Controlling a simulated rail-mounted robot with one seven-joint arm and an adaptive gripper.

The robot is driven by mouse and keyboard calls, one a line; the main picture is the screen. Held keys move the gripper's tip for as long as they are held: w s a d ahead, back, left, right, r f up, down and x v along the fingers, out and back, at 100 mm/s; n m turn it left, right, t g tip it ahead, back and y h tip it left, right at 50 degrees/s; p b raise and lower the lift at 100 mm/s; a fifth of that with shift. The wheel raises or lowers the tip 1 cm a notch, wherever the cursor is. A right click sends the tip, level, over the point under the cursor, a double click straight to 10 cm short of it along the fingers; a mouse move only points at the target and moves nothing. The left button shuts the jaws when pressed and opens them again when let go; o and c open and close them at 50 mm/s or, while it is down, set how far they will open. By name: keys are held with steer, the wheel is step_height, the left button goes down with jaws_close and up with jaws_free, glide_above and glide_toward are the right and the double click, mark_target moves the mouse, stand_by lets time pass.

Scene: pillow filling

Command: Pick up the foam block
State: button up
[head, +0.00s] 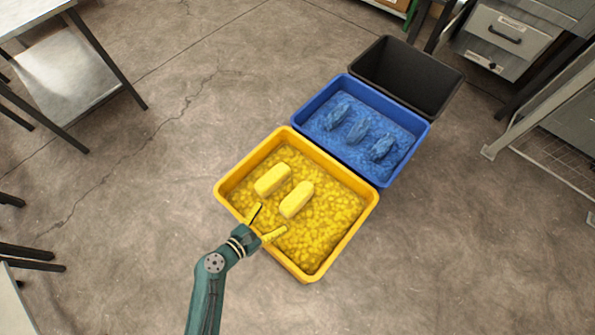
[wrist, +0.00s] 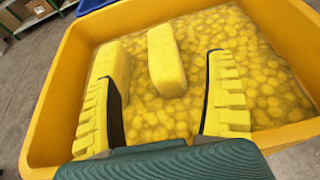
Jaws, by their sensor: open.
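Two yellow foam blocks lie on yellow filling in the yellow bin (head: 228,199). In the head view, one foam block (head: 272,180) is at the left and the other foam block (head: 296,200) is to its right. In the wrist view, the left block (wrist: 113,68) is partly hidden behind my left finger, and the right block (wrist: 166,60) stands between the fingers, farther off. My gripper (head: 264,222) is open and empty at the bin's near side, with its yellow fingers short of the blocks.
A blue bin (head: 312,104) with several blue lumps on blue filling adjoins the yellow bin. A black empty bin (head: 400,75) stands beyond it. A metal table (head: 75,85) is at the upper left, and a shelf rack (head: 545,115) at the right.

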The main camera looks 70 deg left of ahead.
steer(key=x, duration=0.3)
steer(key=b+x, duration=0.1)
steer(key=x, duration=0.3)
steer(key=f+x, duration=0.1)
steer(key=x, duration=0.2)
steer(key=shift+d, duration=0.15)
steer(key=b+x, duration=0.3)
steer(key=x, duration=0.3)
steer(key=shift+f, duration=0.1)
steer(key=shift+h, duration=0.3)
steer(key=c, duration=1.3)
